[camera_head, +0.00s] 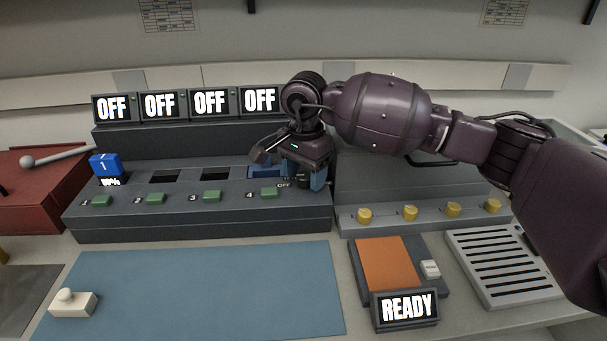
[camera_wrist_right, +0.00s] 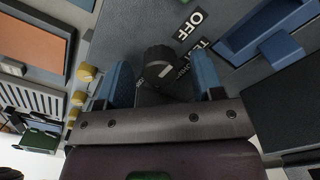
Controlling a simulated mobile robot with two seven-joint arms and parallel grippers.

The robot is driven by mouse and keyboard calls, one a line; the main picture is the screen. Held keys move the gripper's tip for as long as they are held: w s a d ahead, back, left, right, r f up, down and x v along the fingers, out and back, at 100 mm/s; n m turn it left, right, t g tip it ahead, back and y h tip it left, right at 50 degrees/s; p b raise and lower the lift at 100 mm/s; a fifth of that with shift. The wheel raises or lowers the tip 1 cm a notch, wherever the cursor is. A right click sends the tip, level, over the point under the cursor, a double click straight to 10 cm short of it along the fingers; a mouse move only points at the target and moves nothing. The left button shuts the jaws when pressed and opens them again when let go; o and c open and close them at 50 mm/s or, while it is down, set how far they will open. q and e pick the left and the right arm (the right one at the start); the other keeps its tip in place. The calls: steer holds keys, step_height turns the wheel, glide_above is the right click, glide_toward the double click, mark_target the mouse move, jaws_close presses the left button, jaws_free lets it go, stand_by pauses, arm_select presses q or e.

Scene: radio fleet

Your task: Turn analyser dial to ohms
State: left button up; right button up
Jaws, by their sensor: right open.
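The analyser dial (camera_wrist_right: 157,62) is a round black knob with a pale mark on its top, in the right wrist view. My right gripper (camera_wrist_right: 163,78) is open, with one blue finger on each side of the dial. I cannot tell whether either finger touches it. In the head view the right gripper (camera_head: 302,178) is at the right end of the dark console (camera_head: 200,222) and mostly hides the dial. My left gripper is not in view.
The console has several OFF screens (camera_head: 160,106), green buttons (camera_head: 212,196) and a blue radio (camera_head: 105,164) marked 1 at left. Yellow knobs (camera_head: 411,213) stand at right.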

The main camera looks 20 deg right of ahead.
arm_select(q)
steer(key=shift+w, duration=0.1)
arm_select(e)
steer(key=shift+f, duration=0.1)
steer(key=c, duration=0.9)
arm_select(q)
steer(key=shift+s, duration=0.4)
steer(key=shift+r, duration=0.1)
